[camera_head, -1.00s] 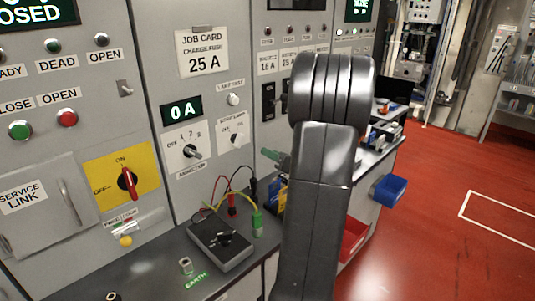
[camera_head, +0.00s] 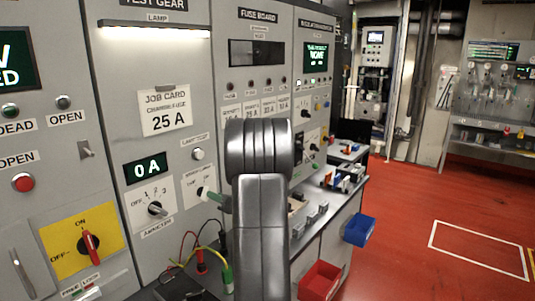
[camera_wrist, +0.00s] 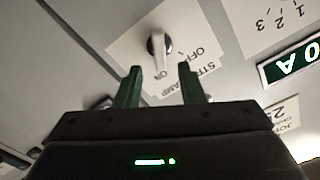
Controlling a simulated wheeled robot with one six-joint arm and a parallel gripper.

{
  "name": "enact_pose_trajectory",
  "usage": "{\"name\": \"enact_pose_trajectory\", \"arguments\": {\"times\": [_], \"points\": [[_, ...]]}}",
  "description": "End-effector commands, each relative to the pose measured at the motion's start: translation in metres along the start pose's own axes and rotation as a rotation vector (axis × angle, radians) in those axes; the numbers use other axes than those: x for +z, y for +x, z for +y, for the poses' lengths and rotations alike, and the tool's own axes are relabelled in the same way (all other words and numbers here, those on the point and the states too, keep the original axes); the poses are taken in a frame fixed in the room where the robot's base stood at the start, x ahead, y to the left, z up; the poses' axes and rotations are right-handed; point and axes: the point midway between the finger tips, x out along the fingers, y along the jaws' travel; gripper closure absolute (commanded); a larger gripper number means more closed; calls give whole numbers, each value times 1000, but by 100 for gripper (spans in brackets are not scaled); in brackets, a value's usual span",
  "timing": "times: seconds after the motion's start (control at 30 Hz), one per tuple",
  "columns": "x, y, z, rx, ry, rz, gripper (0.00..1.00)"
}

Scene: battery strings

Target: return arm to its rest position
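My gripper (camera_wrist: 160,74) is open in the wrist view, its two green fingers apart with nothing held. The white strip lamp knob (camera_wrist: 158,46) is just beyond the fingertips, on a white plate lettered STRIP LAMP, OFF and ON. Its handle end shows near the gap; I cannot tell if a finger touches it. In the head view a green finger (camera_head: 216,199) shows beside the same knob (camera_head: 203,192), and my grey arm (camera_head: 260,205) hides the rest of my gripper. The arm reaches toward the panel.
The lamp (camera_head: 155,29) at the panel top is lit. The bench holds a dark meter box (camera_head: 180,289) with leads and a green plug (camera_head: 227,277). Blue (camera_head: 360,229) and red (camera_head: 320,281) bins hang at the bench front. Red floor (camera_head: 425,205) at right is clear.

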Motion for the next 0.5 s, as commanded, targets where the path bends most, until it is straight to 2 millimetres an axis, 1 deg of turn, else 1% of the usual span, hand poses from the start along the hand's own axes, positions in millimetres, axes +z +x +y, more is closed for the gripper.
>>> {"name": "enact_pose_trajectory", "arguments": {"times": [0.03, 0.2, 0.37, 0.5], "points": [[-1, 10, -2, -3, 0, -2, 65], [-1, 32, -1, -1, 0, -1, 65], [0, 42, -1, -1, 0, 0, 65], [0, 43, 0, 0, -4, 0, 65]]}}
